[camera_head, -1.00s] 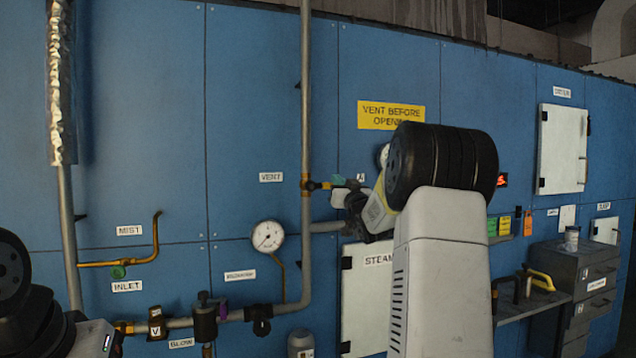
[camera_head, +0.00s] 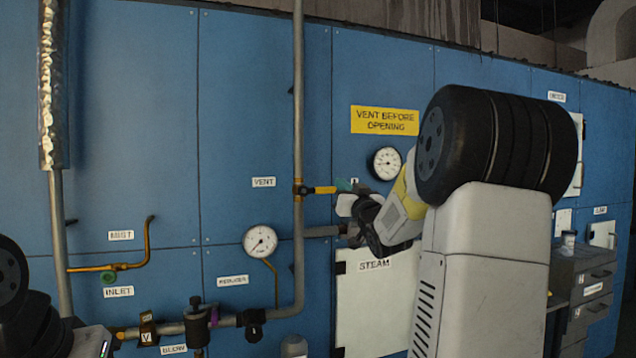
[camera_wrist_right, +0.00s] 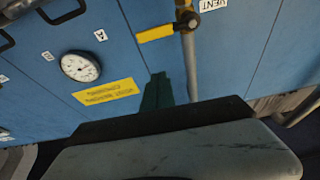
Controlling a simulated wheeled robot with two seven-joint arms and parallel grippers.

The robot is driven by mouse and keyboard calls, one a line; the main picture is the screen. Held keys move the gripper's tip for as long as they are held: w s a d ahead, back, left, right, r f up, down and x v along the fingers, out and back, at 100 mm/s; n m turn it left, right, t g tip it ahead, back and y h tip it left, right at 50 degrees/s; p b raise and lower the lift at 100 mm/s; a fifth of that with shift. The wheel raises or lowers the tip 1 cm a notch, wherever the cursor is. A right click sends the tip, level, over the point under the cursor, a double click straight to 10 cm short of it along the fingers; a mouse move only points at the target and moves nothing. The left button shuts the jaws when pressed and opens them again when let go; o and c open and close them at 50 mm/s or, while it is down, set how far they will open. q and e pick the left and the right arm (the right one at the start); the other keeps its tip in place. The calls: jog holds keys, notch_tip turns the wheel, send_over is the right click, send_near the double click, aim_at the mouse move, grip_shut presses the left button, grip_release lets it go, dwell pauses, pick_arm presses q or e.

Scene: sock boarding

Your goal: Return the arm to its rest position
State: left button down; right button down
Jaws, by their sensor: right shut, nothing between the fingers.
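My right gripper (camera_head: 346,187) is in front of the blue panel in the head view, by the right end of the yellow vent lever (camera_head: 318,190). In the right wrist view the dark green fingers (camera_wrist_right: 160,92) are together and empty. The yellow lever (camera_wrist_right: 155,33) shows beyond them, with a visible gap from the fingertips. My right arm is raised and bent across the right half of the head view. Part of my left arm shows at the lower left; its gripper is out of view.
Pipes and valves run along the blue panel. A gauge (camera_head: 387,163) sits just above my right wrist, another gauge (camera_head: 260,241) lower left. The white STEAM door (camera_head: 372,306) is below the wrist. A grey drawer cabinet (camera_head: 592,290) stands at the right.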

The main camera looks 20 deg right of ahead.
jog(key=shift+s, duration=0.15)
dwell(0.3)
jog(key=s+a+f+g, duration=0.5)
jog(key=s+a+f, duration=0.1)
jog(key=s, duration=0.5)
jog(key=s+a+f+g+y, duration=0.1)
jog(key=s+a+f+g, duration=0.4)
jog(key=s+f, duration=0.4)
jog(key=s+a+f+n+g, duration=0.1)
jog(key=s+a+f+g, duration=0.4)
jog(key=s, duration=0.8)
notch_tip(320, 180, down, 3)
jog(key=shift+s+a+g+y, duration=0.3)
jog(key=shift+a+y, duration=0.1)
jog(key=shift+a, duration=0.45)
